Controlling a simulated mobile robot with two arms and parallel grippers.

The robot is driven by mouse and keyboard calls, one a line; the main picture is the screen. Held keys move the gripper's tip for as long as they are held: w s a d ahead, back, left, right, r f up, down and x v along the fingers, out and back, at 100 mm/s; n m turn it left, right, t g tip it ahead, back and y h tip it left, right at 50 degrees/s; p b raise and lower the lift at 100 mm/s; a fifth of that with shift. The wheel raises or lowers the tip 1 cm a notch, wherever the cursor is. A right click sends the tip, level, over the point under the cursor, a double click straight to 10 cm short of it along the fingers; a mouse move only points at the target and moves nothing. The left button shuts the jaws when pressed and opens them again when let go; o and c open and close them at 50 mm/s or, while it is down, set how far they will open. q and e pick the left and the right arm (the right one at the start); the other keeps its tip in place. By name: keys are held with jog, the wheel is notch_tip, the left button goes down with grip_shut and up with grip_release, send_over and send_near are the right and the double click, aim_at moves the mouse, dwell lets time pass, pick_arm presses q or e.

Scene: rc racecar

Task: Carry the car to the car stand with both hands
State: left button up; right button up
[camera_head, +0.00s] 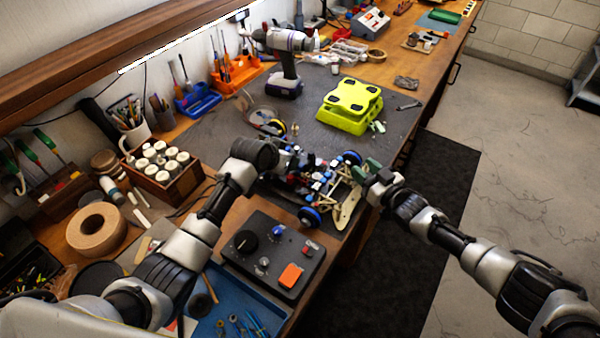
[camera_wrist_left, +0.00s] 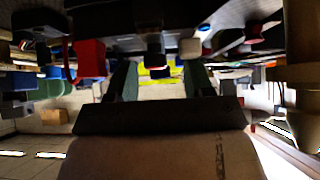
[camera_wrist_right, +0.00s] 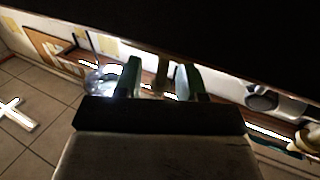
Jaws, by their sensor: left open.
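The car (camera_head: 312,187), an open chassis with blue wheels and pale plates, sits on the dark mat near the bench's front edge. The car stand (camera_head: 350,106) is bright yellow-green, with a dark-padded top, farther back on the mat. My left gripper (camera_head: 283,160) is at the car's left side, its tips partly hidden; its fingers are apart in the left wrist view (camera_wrist_left: 158,82). My right gripper (camera_head: 367,172), with green fingers, is at the car's right side. Its fingers are apart in the right wrist view (camera_wrist_right: 160,80); I cannot tell if they touch the car.
A black control box (camera_head: 272,258) lies in front of the car. A cordless drill (camera_head: 285,65) stands left of the stand. A wooden box of bottles (camera_head: 165,172) and a tape roll (camera_head: 97,228) are at the left. Mat between car and stand is mostly clear, with small parts beside the stand.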

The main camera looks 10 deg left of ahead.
pick_arm(q)
jog(key=c, duration=0.7)
pick_arm(e)
jog(key=c, duration=0.7)
pick_arm(q)
grip_shut()
pick_arm(e)
grip_shut()
